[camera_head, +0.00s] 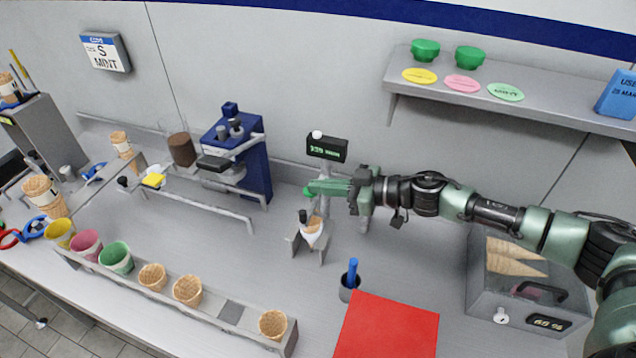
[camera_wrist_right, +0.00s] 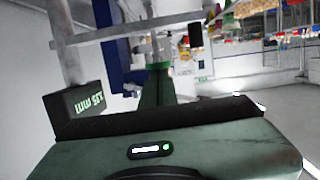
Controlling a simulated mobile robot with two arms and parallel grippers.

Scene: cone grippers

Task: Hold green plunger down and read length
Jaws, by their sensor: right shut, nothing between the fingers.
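The green plunger (camera_head: 308,191) shows as a bright green knob at the measuring stand, above a holder (camera_head: 322,250) with a wrapped cone (camera_head: 313,232) in it. My right gripper (camera_head: 318,187) is shut and empty, with its fingertips at the plunger. They seem to touch it, but I cannot tell how far it is pressed. A black readout (camera_head: 326,148) with lit green characters stands just above. It also shows turned over in the right wrist view (camera_wrist_right: 82,101). Its figures are too small and blurred to read surely. My left gripper is out of view.
A blue press (camera_head: 253,170) stands to the left on the bench. A rack (camera_head: 165,290) of cones and coloured cups runs along the front left. A red mat (camera_head: 388,328), a cup (camera_head: 348,290) with a blue pen and a glass-topped box (camera_head: 525,295) of cones lie front right.

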